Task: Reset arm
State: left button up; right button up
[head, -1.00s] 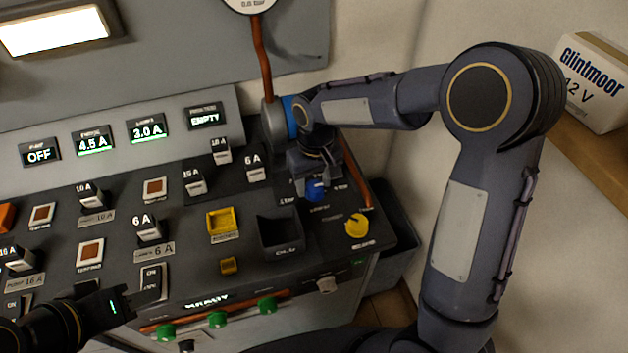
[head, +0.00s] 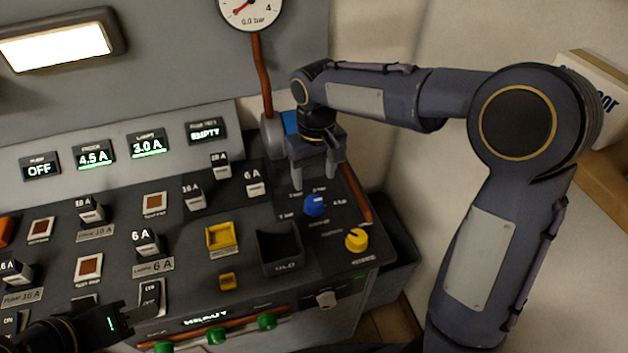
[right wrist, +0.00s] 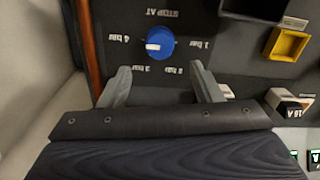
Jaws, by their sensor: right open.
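My right gripper (head: 314,180) is open and empty, raised just above and behind the blue knob (head: 315,205) on the panel. In the right wrist view, the gripper's two fingers (right wrist: 162,86) stand apart, and the blue knob (right wrist: 160,43) sits beyond their tips, not touched. Its white mark points left, roughly towards the "4 bar" label. My right arm reaches in from the right with its elbow high. My left gripper (head: 128,316) is low at the left, over the panel's front edge; its jaws are too dark to read.
A yellow knob (head: 356,240), a black bin (head: 279,252) and a yellow socket (head: 220,237) lie near the blue knob. A copper pipe (head: 261,90) rises to a gauge (head: 250,10) behind. A labelled box (head: 594,95) stands on a shelf at right.

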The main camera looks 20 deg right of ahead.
dwell(0.4)
jog(key=s+d+r+m+t+y, duration=0.1)
jog(key=s+d+r, duration=0.1)
jog(key=s+d, duration=0.3)
jog(key=s+d+r+m+t+y, duration=0.1)
jog(key=s+d+r+y, duration=0.15)
jog(key=s, duration=0.45)
jog(key=s+f+m+t, duration=0.2)
jog(key=s+t, duration=0.1)
jog(key=s, duration=0.7)
jog(key=shift+s+f+t, duration=0.3)
jog(key=shift+s, duration=0.05)
